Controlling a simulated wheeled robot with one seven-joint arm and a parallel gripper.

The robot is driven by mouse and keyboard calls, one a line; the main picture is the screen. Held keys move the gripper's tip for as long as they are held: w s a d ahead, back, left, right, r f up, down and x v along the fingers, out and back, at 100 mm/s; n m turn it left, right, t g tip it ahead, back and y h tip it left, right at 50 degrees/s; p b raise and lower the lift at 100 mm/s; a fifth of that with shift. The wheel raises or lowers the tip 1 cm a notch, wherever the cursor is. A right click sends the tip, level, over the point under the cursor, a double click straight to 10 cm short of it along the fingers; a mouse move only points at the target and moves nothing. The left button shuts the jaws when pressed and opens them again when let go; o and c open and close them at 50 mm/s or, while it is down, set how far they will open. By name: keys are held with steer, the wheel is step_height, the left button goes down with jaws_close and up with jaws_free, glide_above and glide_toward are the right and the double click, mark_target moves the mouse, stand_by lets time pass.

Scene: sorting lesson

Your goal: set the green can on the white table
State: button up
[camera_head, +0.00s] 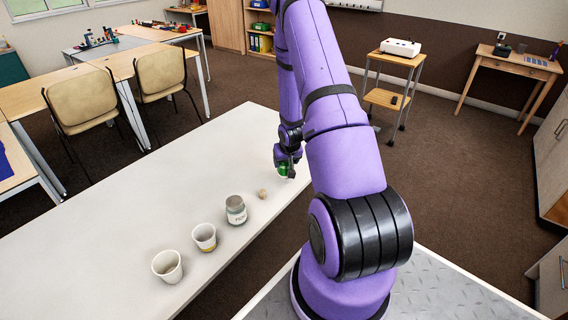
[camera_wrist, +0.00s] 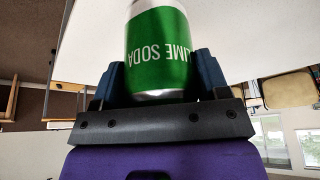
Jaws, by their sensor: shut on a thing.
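The green can (camera_wrist: 157,50) is a lime soda can with silver ends. My gripper (camera_wrist: 155,75) is shut on it, with a dark finger on each side. In the head view, the can (camera_head: 284,170) shows small and partly hidden in my gripper (camera_head: 287,165), near the right edge of the white table (camera_head: 150,205). Whether the can touches the table top or hangs above it I cannot tell.
The table's left and far parts are clear. Chairs (camera_head: 83,103) stand beyond it.

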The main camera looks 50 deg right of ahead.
steer(key=shift+w+d+f, duration=0.15)
steer(key=shift+w+d, duration=0.8)
steer(key=shift+w, duration=0.25)
steer(key=shift+w+d+f, duration=0.15)
steer(key=shift+w+f, duration=0.05)
steer(key=shift+f, duration=1.6)
steer(key=shift+f, duration=0.1)
steer(key=o, duration=0.9)
